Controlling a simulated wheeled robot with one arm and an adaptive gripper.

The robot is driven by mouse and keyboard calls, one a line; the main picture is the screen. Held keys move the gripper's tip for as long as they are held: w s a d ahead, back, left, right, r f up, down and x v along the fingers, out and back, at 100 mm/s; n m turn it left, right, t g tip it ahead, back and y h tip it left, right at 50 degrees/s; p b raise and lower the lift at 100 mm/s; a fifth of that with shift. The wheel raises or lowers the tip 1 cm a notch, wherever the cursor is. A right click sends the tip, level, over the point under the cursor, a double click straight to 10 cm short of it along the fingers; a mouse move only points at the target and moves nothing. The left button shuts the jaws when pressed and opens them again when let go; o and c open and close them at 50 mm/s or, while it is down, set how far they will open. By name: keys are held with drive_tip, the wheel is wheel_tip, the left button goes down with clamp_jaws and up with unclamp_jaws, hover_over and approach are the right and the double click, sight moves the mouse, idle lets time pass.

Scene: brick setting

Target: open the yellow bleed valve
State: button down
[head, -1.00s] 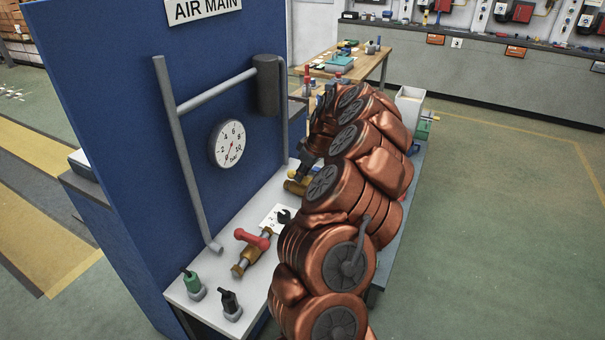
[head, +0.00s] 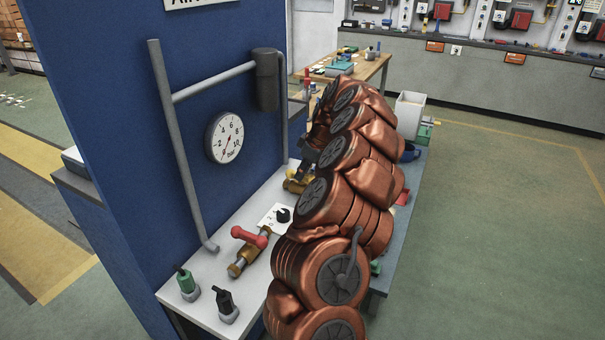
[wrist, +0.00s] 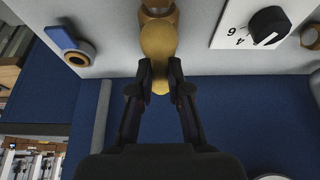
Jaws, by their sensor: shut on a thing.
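The yellow bleed valve (head: 296,184) stands on the pale bench at the far end of its row, partly hidden behind my arm in the head view. In the wrist view its rounded yellow handle (wrist: 158,43) runs down from a brass body. My gripper (wrist: 160,82) is shut on the lower part of this handle, with one dark finger on each side. In the head view my gripper (head: 306,160) is a dark shape beside the valve, and its fingertips cannot be made out.
A red-handled brass valve (head: 248,248), a black knob (wrist: 268,25) on a white scale plate, and green (head: 187,283) and black (head: 225,303) fittings share the bench. A blue-handled fitting (wrist: 72,47) is near the valve. The blue panel (head: 120,130) carries a gauge (head: 224,137) and grey pipes.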

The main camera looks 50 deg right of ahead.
drive_tip(key=c, duration=1.1)
unclamp_jaws()
drive_tip(key=shift+r, duration=0.1)
drive_tip(key=v, duration=1.1)
drive_tip(key=shift+s+r, duration=0.15)
drive_tip(key=shift+r, duration=0.25)
